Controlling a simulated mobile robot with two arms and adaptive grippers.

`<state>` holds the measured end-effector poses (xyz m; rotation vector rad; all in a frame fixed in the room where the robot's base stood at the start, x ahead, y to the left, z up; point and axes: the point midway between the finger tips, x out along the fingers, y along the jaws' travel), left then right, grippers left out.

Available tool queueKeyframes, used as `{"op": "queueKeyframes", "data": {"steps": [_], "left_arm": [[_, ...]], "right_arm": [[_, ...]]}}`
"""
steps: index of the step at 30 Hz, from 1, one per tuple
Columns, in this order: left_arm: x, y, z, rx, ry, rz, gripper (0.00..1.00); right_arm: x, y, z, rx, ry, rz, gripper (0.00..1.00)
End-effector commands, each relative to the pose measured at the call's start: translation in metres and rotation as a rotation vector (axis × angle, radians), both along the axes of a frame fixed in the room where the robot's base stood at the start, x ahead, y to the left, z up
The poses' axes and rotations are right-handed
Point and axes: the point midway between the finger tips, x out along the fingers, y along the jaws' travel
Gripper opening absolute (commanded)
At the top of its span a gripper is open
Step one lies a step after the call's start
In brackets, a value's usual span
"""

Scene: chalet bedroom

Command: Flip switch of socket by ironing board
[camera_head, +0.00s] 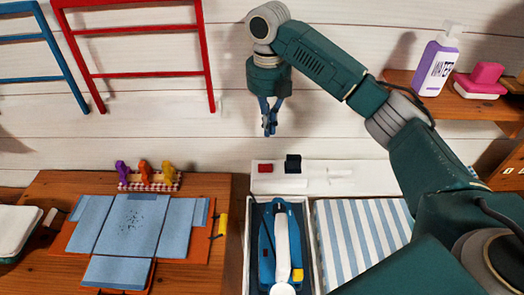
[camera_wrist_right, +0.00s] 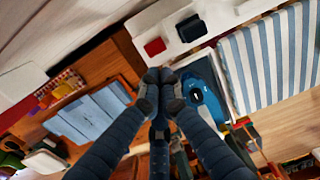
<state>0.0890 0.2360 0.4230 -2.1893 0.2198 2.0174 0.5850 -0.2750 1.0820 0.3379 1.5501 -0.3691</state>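The socket is a long white block (camera_head: 318,187) along the wall behind the ironing board. A red switch (camera_head: 265,168) sits at its left, with a black plug (camera_head: 293,164) just right of it. In the right wrist view the red switch (camera_wrist_right: 154,47) and black plug (camera_wrist_right: 191,28) lie beyond the fingertips. The ironing board (camera_head: 358,236) has a blue-and-white striped cover. My right gripper (camera_head: 269,131) points down above the red switch, apart from it. Its fingertips (camera_wrist_right: 160,88) are together with nothing between them. My left gripper is not in view.
A blue-and-white iron (camera_head: 281,240) rests in a tray at the board's left end. A wooden table (camera_head: 45,190) with folded blue cloth (camera_head: 130,225) and colored figures (camera_head: 144,172) stands left. A shelf (camera_head: 455,104) holds a purple bottle (camera_head: 437,65). Red wall rails (camera_head: 140,30) hang upper left.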

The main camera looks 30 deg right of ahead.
Motion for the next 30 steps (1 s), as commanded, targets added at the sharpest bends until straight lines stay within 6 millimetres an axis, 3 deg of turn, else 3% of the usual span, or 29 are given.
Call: {"op": "queueKeyframes", "data": {"steps": [14,30], "left_arm": [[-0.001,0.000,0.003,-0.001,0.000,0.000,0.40],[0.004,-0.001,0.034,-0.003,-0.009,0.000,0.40]], "right_arm": [[-0.001,-0.001,-0.007,-0.001,0.003,0.000,0.00],[-0.002,-0.002,-0.109,-0.001,0.003,-0.001,0.00]]}}
